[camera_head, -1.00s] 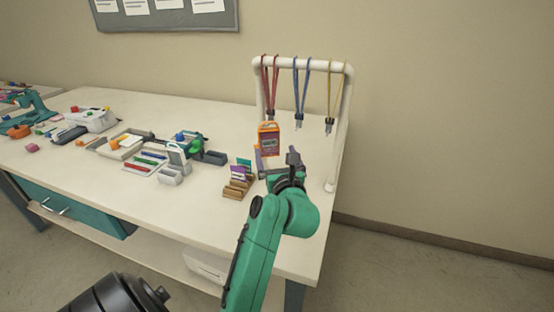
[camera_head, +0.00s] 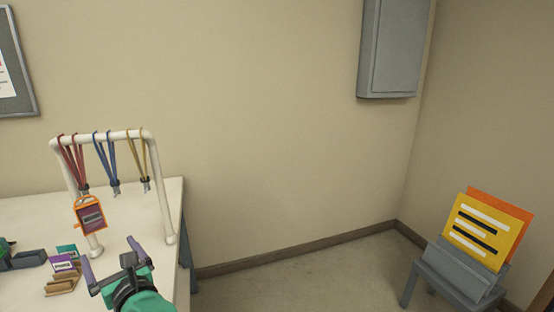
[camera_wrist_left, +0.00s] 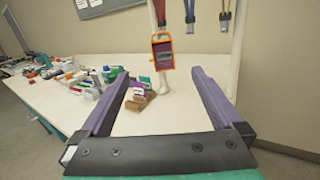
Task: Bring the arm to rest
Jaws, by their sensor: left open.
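My left gripper (camera_head: 112,267) is at the lower left of the head view, over the right end of the white table. Its two fingers are wide apart with nothing between them, as the left wrist view (camera_wrist_left: 152,90) also shows. An orange badge holder (camera_head: 90,215) hangs from the red lanyard (camera_head: 72,160) on the white rack, beyond the gripper and apart from it. The badge holder also shows in the wrist view (camera_wrist_left: 162,50). My right gripper is in neither view.
The white rack (camera_head: 168,205) also carries a blue lanyard (camera_head: 106,160) and a yellow lanyard (camera_head: 139,160). A wooden card stand (camera_head: 62,284) is left of the gripper. A grey stand with yellow and orange boards (camera_head: 484,232) is at right. The floor between is clear.

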